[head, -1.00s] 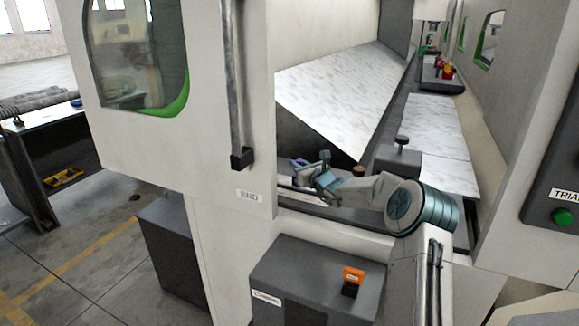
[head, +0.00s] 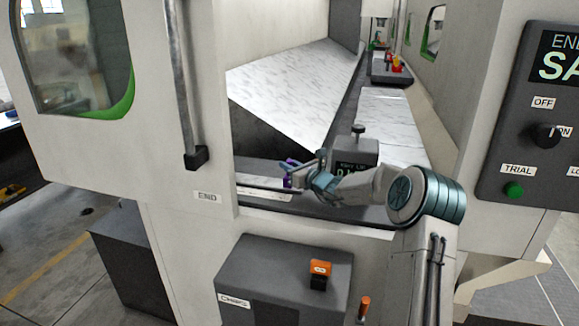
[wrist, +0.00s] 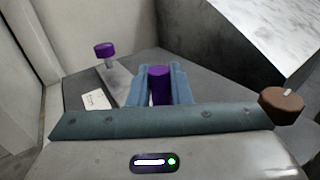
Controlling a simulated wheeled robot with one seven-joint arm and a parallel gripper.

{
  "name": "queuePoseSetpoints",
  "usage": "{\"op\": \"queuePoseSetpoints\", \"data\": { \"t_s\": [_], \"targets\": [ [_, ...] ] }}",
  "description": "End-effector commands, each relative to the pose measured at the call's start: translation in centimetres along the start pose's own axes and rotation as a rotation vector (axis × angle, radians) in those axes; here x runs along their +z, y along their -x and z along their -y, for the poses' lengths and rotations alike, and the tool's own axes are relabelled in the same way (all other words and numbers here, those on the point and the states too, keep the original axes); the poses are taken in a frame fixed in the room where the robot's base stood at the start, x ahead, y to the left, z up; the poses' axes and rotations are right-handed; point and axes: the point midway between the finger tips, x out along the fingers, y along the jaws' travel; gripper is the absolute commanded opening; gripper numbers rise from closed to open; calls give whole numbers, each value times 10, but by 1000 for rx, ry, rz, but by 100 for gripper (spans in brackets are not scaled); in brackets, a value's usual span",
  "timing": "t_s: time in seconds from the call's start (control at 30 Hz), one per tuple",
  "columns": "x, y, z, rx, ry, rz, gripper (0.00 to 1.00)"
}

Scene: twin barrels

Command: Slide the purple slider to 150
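In the wrist view, a purple upright piece (wrist: 159,86), apparently the purple slider, stands between the two blue-grey fingers of my gripper (wrist: 160,82). The fingers flank it closely with no clear gap, so my gripper looks shut on it. Its lower part is hidden by the gripper body. In the head view, purple (head: 289,180) shows just left of my gripper (head: 304,174), above a white strip (head: 264,196) whose marks are too small to read. A second purple knob (wrist: 105,49) stands to the left on a grey bar, apart from the fingers.
A brown knob (wrist: 282,106) is close on the right of my gripper. A dark box with a display (head: 355,165), its digits partly hidden by my arm, stands behind. The machine's white wall (head: 185,165) and door handle (head: 183,85) are at left. A control panel (head: 530,115) is at right.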

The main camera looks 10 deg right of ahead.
Motion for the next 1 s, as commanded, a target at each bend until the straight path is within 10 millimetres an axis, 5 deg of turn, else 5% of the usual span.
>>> {"op": "queuePoseSetpoints", "data": {
  "t_s": [0.07,0.47,1.0],
  "targets": [
    [-2,2,4,-6,0,-5,37],
    [-2,7,0,-1,0,-3,37],
    [-2,116,2,-7,1,-5,37]
  ]
}}
